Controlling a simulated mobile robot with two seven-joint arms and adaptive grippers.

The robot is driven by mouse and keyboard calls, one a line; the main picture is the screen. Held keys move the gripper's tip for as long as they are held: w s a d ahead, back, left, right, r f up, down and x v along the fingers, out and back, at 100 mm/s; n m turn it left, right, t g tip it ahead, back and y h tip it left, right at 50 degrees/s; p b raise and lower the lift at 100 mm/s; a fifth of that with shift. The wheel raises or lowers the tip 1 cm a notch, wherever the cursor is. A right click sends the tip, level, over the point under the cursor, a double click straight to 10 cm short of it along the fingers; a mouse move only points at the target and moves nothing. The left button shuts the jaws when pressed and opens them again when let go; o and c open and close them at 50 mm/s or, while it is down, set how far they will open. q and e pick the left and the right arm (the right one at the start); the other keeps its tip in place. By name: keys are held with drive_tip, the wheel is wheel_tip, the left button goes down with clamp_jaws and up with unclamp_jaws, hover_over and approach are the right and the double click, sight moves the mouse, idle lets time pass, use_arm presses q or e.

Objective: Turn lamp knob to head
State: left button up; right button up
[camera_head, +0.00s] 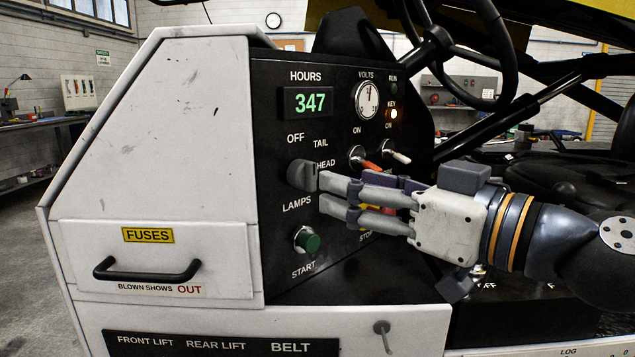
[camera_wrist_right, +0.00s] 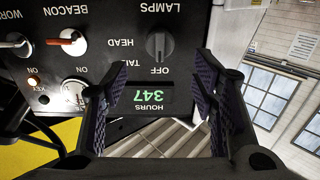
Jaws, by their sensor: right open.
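The lamp knob (camera_head: 301,175) is a dark grey rotary knob on the black panel, among the labels OFF, TAIL, HEAD and LAMPS. In the right wrist view, which shows the panel upside down, the knob (camera_wrist_right: 157,45) has its ridge roughly in line with OFF. My right gripper (camera_head: 322,193) reaches in from the right, with its fingertips close to the knob in the head view. In the wrist view it is open, with the knob beyond and between the fingertips. I cannot tell whether they touch it. My left gripper is not in view.
A green START button (camera_head: 307,240) sits below the knob. Toggle switches (camera_head: 357,156) and a volts gauge (camera_head: 367,100) are to its right. The hours display (camera_head: 308,102) reads 347. A steering wheel (camera_head: 488,100) is at the upper right, and a fuse drawer handle (camera_head: 147,270) at the lower left.

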sight(314, 176)
drive_tip(key=x, duration=0.7)
drive_tip(key=shift+w+a+f, duration=0.1)
drive_tip(key=shift+f, duration=0.05)
drive_tip(key=c, duration=1.2)
